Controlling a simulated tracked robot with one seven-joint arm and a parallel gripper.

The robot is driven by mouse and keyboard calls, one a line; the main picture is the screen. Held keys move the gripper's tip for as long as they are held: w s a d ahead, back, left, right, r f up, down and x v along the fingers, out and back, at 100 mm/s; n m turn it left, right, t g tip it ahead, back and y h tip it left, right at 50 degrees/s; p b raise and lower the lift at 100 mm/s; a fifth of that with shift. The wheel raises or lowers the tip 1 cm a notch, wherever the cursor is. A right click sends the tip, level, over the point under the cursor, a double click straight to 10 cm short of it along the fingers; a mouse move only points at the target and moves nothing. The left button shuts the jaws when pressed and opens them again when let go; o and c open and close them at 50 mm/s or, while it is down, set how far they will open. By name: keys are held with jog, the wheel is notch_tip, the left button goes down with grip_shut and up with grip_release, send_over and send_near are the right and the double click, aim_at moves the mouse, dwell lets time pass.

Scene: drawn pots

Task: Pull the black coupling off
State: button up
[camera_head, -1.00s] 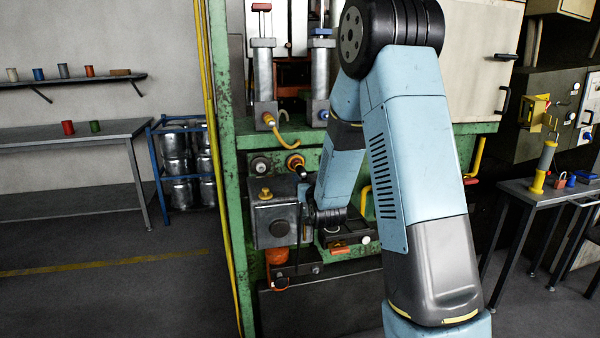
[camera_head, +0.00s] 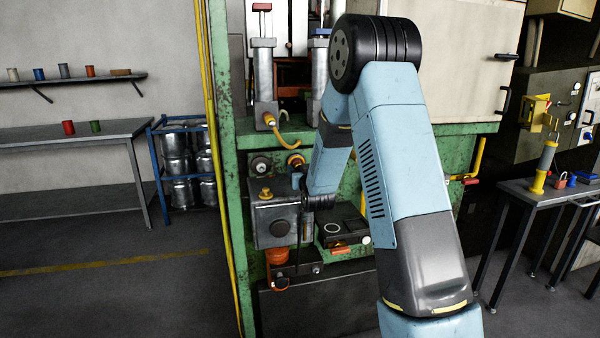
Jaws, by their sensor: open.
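The green machine frame (camera_head: 230,190) surrounds the box. An orange part (camera_head: 277,256) is under the box. A black panel (camera_head: 341,233) with a white ring is right of my gripper. A side table (camera_head: 530,192) with a yellow tool is at the right. The floor at left is clear.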

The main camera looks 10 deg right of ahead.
jog(key=shift+w+r, duration=0.25)
jog(key=shift+r, duration=0.1)
dwell(1.0)
jog(key=shift+c, duration=0.2)
grip_shut()
jog(key=shift+s+f, duration=0.2)
jog(key=shift+s, duration=0.1)
dwell(0.4)
jog(key=shift+s+f, duration=0.1)
jog(key=shift+s, duration=2.45)
